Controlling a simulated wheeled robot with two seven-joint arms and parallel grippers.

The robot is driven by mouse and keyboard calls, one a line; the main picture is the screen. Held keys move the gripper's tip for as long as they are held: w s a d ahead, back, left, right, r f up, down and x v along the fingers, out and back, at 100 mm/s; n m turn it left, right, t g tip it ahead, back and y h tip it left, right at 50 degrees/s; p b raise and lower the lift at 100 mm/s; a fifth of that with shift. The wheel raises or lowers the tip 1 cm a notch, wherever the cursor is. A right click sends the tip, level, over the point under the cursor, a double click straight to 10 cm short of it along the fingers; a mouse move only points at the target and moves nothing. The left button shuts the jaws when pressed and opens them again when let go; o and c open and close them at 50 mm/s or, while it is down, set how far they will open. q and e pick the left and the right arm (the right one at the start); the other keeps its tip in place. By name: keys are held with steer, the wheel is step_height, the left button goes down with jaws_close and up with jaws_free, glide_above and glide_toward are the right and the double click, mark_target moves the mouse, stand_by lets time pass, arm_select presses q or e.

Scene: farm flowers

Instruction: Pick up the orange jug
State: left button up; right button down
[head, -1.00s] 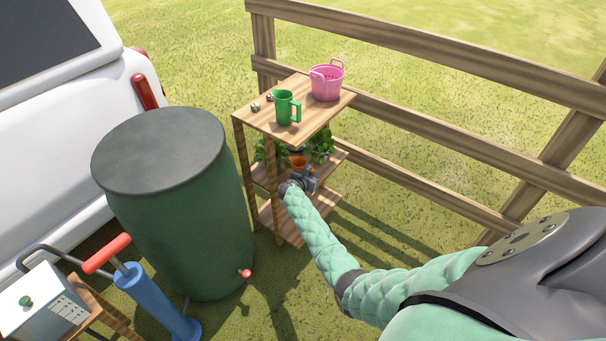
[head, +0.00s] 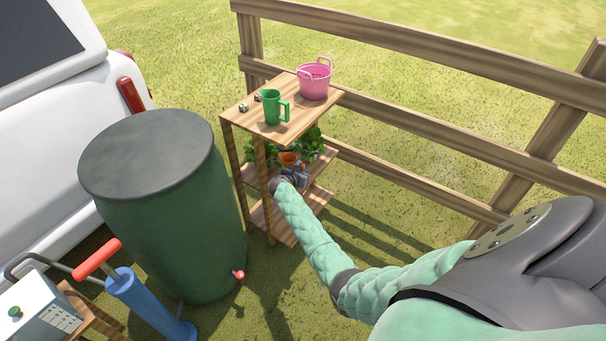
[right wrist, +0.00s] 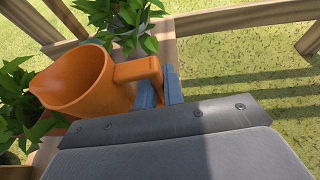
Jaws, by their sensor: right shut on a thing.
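The orange jug (right wrist: 78,82) fills the left of the right wrist view, tilted in that picture, with its handle toward my right gripper (right wrist: 160,88). The blue-grey fingers are shut on the jug's handle. In the head view the jug (head: 288,159) is a small orange patch on the middle shelf level of the wooden stand (head: 247,117). My right gripper (head: 296,175) reaches in there from the front right. Whether the jug touches the shelf is not clear. My left gripper is not in view.
Leafy plants (head: 312,142) stand on either side of the jug, close to it. The top shelf above holds a green jug (head: 272,107) and a pink basket (head: 314,82). A green barrel (head: 165,220) is to the left, and a wooden fence (head: 420,125) runs behind.

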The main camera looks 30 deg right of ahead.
steer(key=shift+r, duration=0.55)
steer(key=s+d+r, duration=0.5)
steer(key=s+r, duration=0.2)
steer(key=s, duration=0.3)
steer(key=shift+d+r, duration=0.15)
steer(key=shift+r, duration=0.2)
steer(key=shift+s, duration=0.15)
stand_by(1.5)
